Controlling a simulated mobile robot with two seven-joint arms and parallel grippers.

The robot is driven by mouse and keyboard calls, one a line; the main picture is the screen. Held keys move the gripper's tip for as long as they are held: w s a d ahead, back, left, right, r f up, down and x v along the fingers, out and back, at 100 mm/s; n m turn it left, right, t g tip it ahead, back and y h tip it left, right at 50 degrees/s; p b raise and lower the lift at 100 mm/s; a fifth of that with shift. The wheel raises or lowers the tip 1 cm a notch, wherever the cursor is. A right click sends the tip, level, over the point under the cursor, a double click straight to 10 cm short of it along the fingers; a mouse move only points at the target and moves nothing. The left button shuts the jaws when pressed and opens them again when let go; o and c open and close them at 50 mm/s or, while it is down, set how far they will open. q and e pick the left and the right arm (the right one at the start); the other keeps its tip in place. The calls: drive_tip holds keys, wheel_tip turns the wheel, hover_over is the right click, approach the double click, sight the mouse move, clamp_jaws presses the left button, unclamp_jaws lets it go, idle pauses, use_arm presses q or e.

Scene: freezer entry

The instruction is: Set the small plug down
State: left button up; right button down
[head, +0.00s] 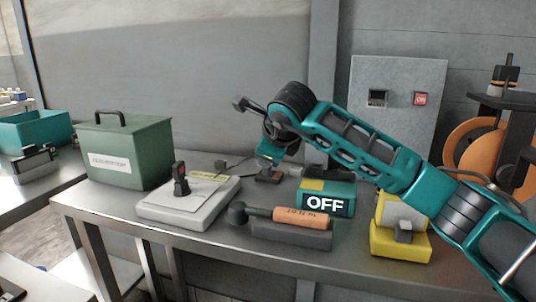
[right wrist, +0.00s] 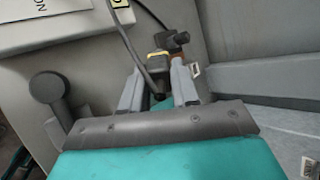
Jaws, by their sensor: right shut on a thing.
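My right gripper (head: 268,163) reaches down over the back of the metal workbench (head: 120,208). It is shut on the small plug (head: 269,177), a small dark and brown piece close to the bench top. In the right wrist view the plug (right wrist: 159,56) shows a yellow band and dark parts between the fingertips of the gripper (right wrist: 159,68). A dark cable runs beside it. I cannot tell whether the plug touches the bench. My left gripper is not in view.
A grey plate (head: 155,208) with a black handle and a green box (head: 130,150) stand left. In front are an orange-handled tool (head: 302,217), a teal box reading OFF (head: 343,190) and a yellow block (head: 400,242). A grey wall panel (head: 425,75) is behind.

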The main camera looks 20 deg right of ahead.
drive_tip(key=shift+f+b, duration=1.1)
drive_tip(key=shift+f, duration=0.2)
drive_tip(key=shift+f+b, duration=1.5)
drive_tip(key=shift+f, duration=0.35)
drive_tip(key=c, duration=0.8)
unclamp_jaws()
drive_tip(key=p+v, duration=0.1)
drive_tip(key=v, duration=1.2)
